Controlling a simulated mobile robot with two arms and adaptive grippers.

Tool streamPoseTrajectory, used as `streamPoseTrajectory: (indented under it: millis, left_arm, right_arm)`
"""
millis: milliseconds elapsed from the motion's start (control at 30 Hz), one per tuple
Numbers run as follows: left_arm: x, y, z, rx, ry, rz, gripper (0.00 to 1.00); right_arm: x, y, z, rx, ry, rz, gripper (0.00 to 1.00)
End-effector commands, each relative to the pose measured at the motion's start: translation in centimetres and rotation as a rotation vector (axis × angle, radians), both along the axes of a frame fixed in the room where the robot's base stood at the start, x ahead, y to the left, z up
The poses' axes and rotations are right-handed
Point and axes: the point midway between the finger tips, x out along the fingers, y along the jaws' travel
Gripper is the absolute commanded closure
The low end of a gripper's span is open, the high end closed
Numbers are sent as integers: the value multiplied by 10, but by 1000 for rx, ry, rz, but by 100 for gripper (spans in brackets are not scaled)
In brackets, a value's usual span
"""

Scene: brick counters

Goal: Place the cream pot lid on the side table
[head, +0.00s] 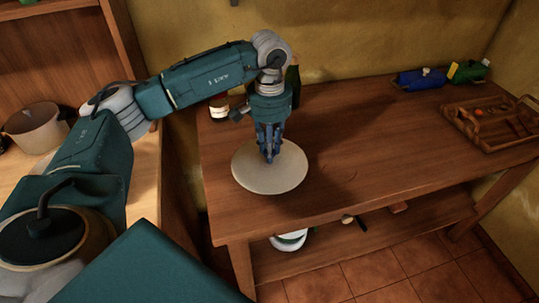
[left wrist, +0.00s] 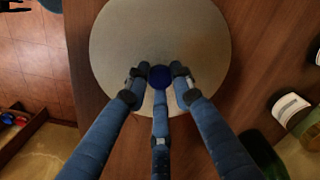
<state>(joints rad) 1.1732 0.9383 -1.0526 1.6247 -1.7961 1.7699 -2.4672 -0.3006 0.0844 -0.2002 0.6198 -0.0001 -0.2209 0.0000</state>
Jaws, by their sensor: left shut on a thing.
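The cream pot lid (head: 254,178) is a flat round disc over the left part of the wooden side table (head: 360,150) in the head view. My left gripper (head: 269,155) points down at its middle and is shut on its knob. In the left wrist view the lid (left wrist: 160,35) fills the top middle, and its dark blue knob (left wrist: 159,77) sits between the fingers of the left gripper (left wrist: 157,88). I cannot tell whether the lid touches the tabletop. My right gripper is not in view.
A bottle with a pale label (head: 219,108) stands behind the lid. A wooden tray (head: 490,125) and blue and green containers (head: 420,78) are at the right. A cream pot (head: 36,127) stands on the left counter. The table's middle is clear.

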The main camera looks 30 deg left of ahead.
Motion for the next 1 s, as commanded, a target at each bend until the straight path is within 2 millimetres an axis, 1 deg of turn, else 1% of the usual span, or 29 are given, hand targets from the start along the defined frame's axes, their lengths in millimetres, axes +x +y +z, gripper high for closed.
streamPoseTrajectory:
  millis: [33,100,200,300,467,600,633,700,733,1000]
  left_arm:
    - [-2,0,-8,0,5,0,100]
    - [-1,0,-19,0,4,1,100]
    - [-1,0,-30,-1,2,1,100]
    - [0,0,-33,-1,0,0,100]
    - [0,0,-33,-1,0,0,100]
    - [0,0,-37,-1,0,0,100]
    - [0,0,-37,0,1,0,75]
    - [0,0,-36,0,1,0,61]
    - [0,0,-36,0,1,0,58]
    - [0,0,-35,0,1,0,58]
  right_arm:
    - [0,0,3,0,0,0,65]
    - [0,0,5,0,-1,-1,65]
    - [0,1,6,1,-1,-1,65]
    - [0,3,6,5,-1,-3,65]
    - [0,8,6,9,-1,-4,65]
    - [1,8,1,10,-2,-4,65]
    - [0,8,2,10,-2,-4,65]
    - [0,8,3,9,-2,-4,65]
    - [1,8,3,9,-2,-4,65]
    - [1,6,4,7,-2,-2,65]
